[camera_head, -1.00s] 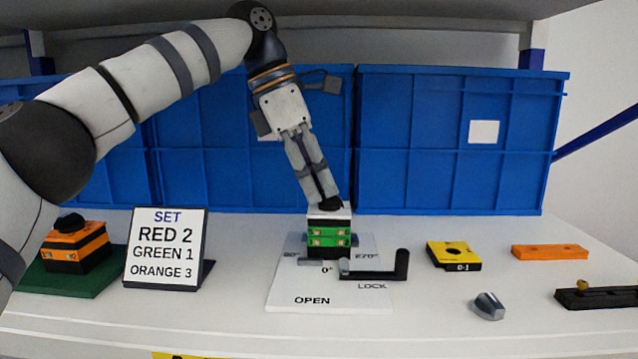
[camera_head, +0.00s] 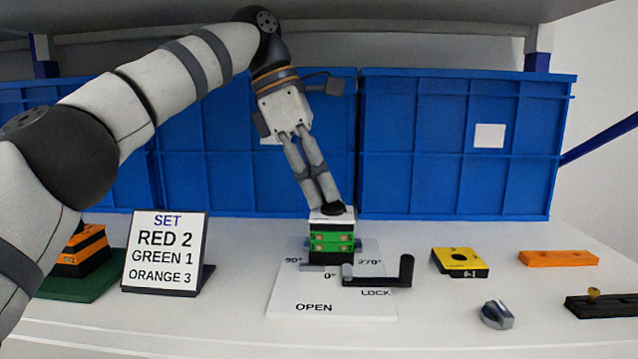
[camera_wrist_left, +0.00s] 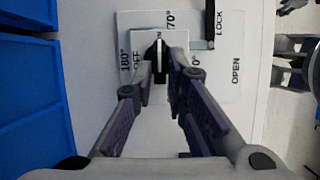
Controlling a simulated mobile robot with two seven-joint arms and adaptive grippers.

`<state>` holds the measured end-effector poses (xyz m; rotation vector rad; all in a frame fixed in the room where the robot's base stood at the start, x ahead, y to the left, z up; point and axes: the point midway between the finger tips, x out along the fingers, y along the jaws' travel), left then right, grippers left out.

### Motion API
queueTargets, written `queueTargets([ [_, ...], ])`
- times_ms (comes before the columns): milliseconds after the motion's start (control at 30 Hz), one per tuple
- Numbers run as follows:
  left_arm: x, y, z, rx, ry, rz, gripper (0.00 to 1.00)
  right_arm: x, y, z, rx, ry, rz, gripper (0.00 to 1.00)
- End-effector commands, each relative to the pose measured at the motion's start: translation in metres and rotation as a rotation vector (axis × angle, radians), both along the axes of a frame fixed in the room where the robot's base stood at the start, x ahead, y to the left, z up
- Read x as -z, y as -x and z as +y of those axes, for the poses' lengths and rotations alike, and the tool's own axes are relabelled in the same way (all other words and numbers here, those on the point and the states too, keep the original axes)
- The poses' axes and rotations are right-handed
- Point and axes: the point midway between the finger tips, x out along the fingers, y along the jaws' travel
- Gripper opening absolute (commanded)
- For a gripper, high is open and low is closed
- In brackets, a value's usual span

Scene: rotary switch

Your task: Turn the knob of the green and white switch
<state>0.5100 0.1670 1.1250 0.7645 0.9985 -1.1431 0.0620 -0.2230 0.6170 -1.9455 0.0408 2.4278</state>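The green and white switch (camera_head: 331,242) stands upright on a white marked plate (camera_head: 330,299), with a black knob (camera_head: 334,208) on its white top. The knob (camera_wrist_left: 158,62) shows from above in the left wrist view, its white line along the picture's vertical, with OFF printed to its left. My left gripper (camera_wrist_left: 161,66) points down over the switch with its fingertips on either side of the knob. A small gap shows beside the knob, so the fingers look open around it. Exact contact is hidden. My right gripper is not in view.
A black crank handle (camera_head: 378,279) lies just right of the switch. A sign (camera_head: 165,250) and an orange switch (camera_head: 82,252) stand at left. A yellow block (camera_head: 459,262), grey knob (camera_head: 496,314) and orange bar (camera_head: 559,258) lie right. Blue bins (camera_head: 455,140) stand behind.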

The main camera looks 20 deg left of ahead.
Motion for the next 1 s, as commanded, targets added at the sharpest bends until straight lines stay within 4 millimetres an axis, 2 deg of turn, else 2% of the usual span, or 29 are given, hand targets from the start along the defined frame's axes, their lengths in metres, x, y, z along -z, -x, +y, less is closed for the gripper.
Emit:
queueTargets([
  [367, -0.002, 0.000, 0.001, -0.001, 0.000, -0.001, 0.30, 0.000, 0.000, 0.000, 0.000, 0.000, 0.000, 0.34],
  [567, -0.031, 0.003, 0.011, -0.005, 0.002, -0.003, 0.30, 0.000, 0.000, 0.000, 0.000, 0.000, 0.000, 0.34],
  [600, -0.029, 0.007, 0.028, -0.005, 0.003, -0.001, 0.30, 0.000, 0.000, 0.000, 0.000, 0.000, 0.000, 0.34],
  [800, -0.028, 0.023, 0.087, -0.006, 0.002, 0.001, 0.30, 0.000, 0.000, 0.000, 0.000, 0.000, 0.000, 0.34],
  [1000, -0.028, 0.033, 0.120, -0.002, 0.001, 0.000, 0.30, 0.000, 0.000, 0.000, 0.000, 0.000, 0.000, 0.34],
])
